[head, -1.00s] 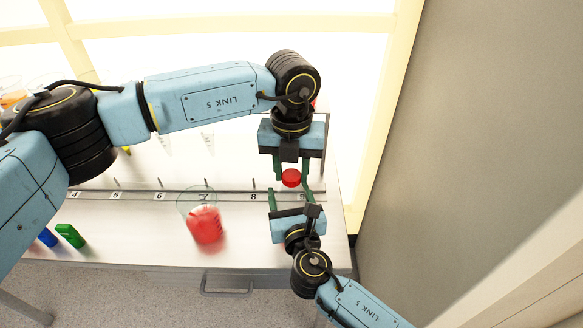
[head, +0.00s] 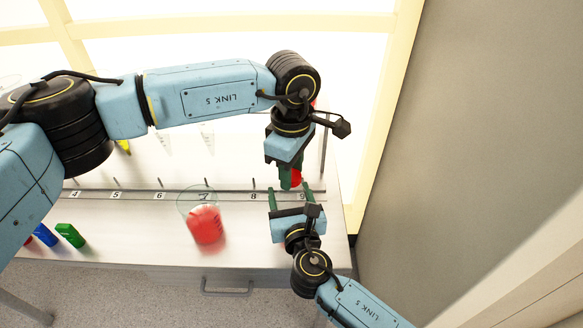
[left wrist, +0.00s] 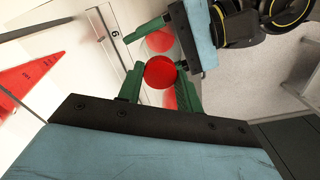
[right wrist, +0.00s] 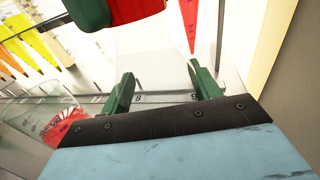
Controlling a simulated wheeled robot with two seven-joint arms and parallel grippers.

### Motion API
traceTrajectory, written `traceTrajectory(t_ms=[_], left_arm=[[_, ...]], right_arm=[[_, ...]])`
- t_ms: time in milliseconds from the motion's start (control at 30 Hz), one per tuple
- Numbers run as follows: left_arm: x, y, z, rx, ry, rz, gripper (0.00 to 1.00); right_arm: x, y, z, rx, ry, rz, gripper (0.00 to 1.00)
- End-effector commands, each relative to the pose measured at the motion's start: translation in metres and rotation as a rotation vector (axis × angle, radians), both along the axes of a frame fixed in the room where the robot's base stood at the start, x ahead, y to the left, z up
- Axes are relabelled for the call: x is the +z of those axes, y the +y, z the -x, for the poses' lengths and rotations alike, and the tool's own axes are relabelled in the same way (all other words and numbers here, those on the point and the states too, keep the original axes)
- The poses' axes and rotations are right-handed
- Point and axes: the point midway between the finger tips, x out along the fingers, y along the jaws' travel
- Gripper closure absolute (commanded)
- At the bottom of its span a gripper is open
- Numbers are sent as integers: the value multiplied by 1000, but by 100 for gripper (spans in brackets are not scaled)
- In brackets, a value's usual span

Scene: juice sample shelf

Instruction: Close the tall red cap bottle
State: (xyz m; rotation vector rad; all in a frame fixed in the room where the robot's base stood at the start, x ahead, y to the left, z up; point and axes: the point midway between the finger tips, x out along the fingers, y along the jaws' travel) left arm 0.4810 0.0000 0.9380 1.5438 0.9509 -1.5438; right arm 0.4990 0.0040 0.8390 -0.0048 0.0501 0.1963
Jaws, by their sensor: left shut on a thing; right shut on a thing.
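The red cap (head: 297,178) is at the right end of the bench, partly hidden by my left gripper (head: 289,182). In the left wrist view the cap (left wrist: 160,72) sits between the green fingers of my left gripper, which is shut on it. My right gripper (right wrist: 160,88) is shut on a clear bottle (right wrist: 145,50), with a finger on each side of it. The cap (right wrist: 135,10) is over the bottle at the top of the right wrist view. I cannot tell how far the cap is seated.
A beaker with red liquid (head: 207,225) stands left of my right gripper. Green (head: 70,235) and blue (head: 46,236) objects lie farther left. A numbered rail (head: 135,193) runs along the bench. A wall (head: 480,150) stands to the right.

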Motion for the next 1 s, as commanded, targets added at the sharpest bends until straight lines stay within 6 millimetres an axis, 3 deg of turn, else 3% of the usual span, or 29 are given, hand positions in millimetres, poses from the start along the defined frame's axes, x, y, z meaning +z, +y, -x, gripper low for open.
traceTrajectory(t_ms=[167,300,333,533,833,1000], left_arm=[[0,0,0,-276,-1,0,92],[0,0,0,-274,-1,0,92],[0,0,0,-273,0,0,63],[0,0,0,-272,0,0,39],[3,0,0,-271,-1,0,39],[24,0,-1,-270,-4,1,39]], right_arm=[[0,0,0,0,0,0,100],[0,0,0,0,0,0,100],[0,0,0,0,0,1,100],[0,0,0,0,0,0,100],[0,0,0,0,0,0,100],[0,0,0,0,0,0,100]])
